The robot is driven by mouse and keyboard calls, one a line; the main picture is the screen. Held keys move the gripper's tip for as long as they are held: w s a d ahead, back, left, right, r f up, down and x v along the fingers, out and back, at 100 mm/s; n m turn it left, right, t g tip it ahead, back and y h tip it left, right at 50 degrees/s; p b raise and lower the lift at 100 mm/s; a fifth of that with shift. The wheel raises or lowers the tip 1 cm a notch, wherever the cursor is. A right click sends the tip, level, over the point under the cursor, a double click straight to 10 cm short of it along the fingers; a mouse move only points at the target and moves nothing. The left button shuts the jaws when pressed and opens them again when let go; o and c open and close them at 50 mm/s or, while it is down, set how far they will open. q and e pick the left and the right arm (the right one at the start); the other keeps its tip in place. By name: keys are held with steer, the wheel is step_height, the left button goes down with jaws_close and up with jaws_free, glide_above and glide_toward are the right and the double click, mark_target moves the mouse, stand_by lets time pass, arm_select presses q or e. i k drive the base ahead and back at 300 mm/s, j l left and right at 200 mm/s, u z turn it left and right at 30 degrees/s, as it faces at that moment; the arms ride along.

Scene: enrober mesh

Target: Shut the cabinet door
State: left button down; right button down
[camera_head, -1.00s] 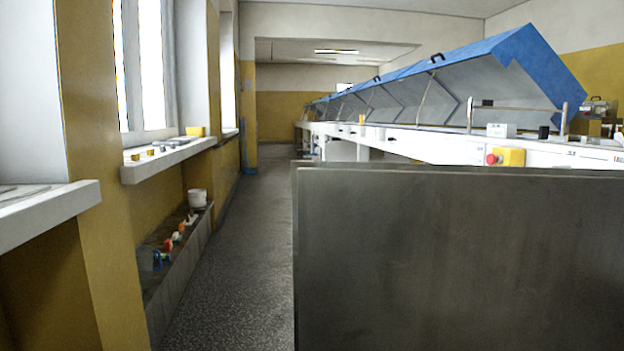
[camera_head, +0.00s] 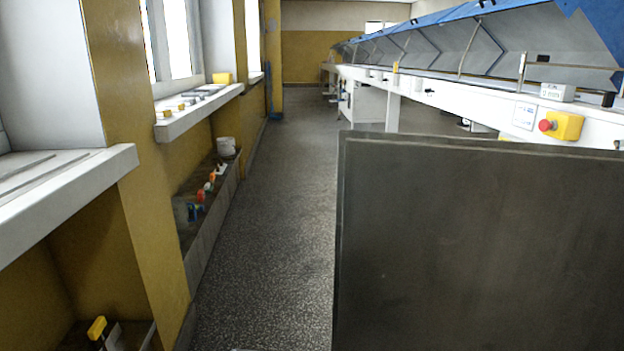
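A large dark grey upright panel (camera_head: 480,245) fills the lower right of the head view. Its near face is flat and bare, with no handle showing, and a second thin edge shows just behind its left and top edges. I cannot tell whether it is the cabinet door or another part. Farther off, a white box-like unit (camera_head: 368,106) stands under the long machine line; I cannot tell if it has a door. Neither of my grippers is in view.
A speckled grey floor aisle (camera_head: 265,220) runs clear ahead, left of the panel. Window sills (camera_head: 70,180) and a low trough (camera_head: 215,205) line the left wall. The white machine line (camera_head: 450,92) with raised blue covers (camera_head: 455,12) and a red-yellow emergency stop (camera_head: 562,125) is behind the panel.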

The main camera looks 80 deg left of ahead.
mark_target(443, 243)
steer(key=k+j+u, duration=0.1)
steer(key=j+u, duration=0.35)
steer(key=k+j+u, duration=0.1)
steer(key=j+u, duration=0.4)
steer(key=l, duration=0.1)
